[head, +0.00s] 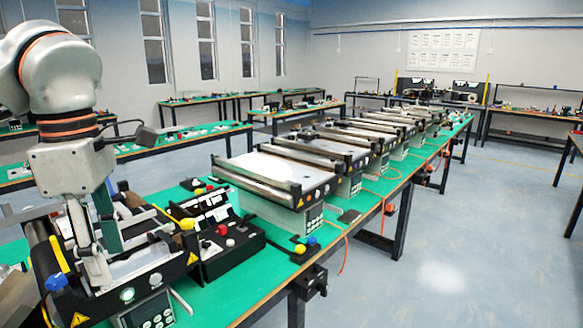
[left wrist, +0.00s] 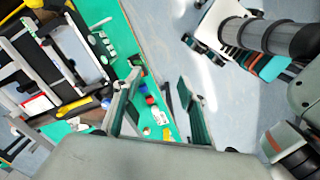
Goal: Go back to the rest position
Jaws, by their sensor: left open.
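My left arm comes in from the left in the head view. My left gripper (head: 100,252) points down in front of the nearest conveyor unit (head: 66,300), at the lower left. Its fingers are apart with nothing seen between them. Whether the fingertips touch the unit cannot be told from the head view. In the left wrist view the two fingers of the left gripper (left wrist: 158,92) are also spread and empty, with green table and grey floor behind them. My right gripper is not in view.
A black control box with knobs (head: 226,244) stands right of the left gripper. Several mini conveyors (head: 285,172) run back along the green table (head: 262,279). A small button unit (head: 304,248) sits near its front edge. The floor (head: 455,235) to the right is clear.

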